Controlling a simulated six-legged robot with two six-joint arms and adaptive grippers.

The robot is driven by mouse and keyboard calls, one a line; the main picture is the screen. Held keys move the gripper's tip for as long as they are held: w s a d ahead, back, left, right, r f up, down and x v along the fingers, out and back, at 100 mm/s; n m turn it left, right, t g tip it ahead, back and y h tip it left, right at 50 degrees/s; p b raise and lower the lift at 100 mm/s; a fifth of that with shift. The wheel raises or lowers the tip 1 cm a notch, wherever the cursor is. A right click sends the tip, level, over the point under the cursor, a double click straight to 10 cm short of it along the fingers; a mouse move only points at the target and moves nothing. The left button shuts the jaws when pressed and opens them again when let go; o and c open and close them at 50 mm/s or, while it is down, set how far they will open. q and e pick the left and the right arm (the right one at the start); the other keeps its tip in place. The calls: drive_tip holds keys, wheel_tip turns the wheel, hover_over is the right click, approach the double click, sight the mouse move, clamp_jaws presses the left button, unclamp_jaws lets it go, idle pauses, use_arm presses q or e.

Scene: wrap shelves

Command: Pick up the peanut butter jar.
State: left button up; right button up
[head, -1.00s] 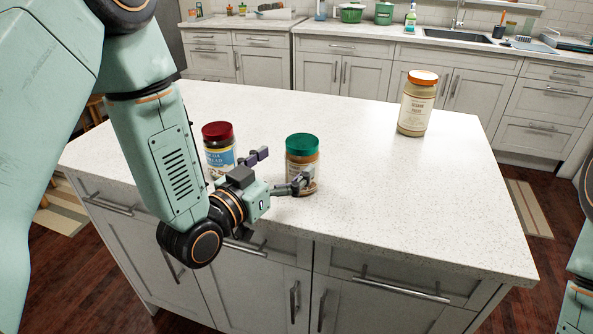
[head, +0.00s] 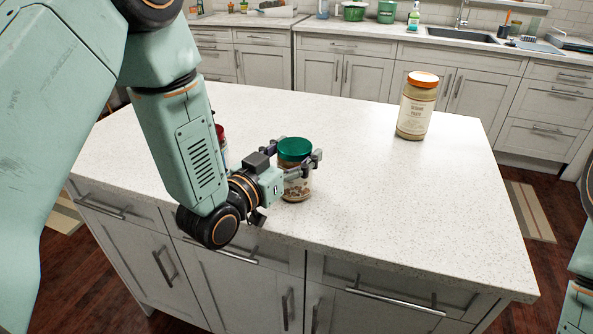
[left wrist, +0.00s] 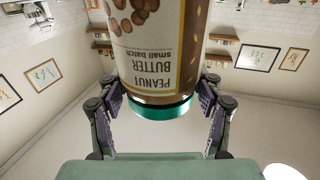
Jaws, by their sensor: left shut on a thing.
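The peanut butter jar (head: 297,189) has a green lid and a printed label. It stands upright near the front edge of the white island counter; I cannot tell whether its base is clear of the surface. My left gripper (head: 294,160) is shut on the jar, one finger on each side just below the lid. In the left wrist view the jar (left wrist: 150,50) appears upside down, its label reading "PEANUT BUTTER small batch", between the two fingers (left wrist: 160,95). My right gripper is out of view.
A red-lidded jar (head: 221,142) is mostly hidden behind my left arm. A tall jar with an orange lid (head: 415,108) stands at the back right of the island counter (head: 400,200). The counter's middle and right are clear. Cabinets and a sink (head: 462,35) line the back wall.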

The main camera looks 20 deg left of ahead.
use_arm(q)
drive_tip(key=shift+s+r, duration=0.1)
drive_tip(key=shift+c, duration=1.3)
drive_tip(key=shift+a, duration=0.15)
drive_tip(key=c, duration=0.3)
drive_tip(key=shift+d, duration=0.2)
drive_tip(key=c, duration=0.5)
drive_tip(key=shift+o, duration=0.2)
drive_tip(key=shift+r, duration=0.1)
drive_tip(key=shift+a, duration=0.15)
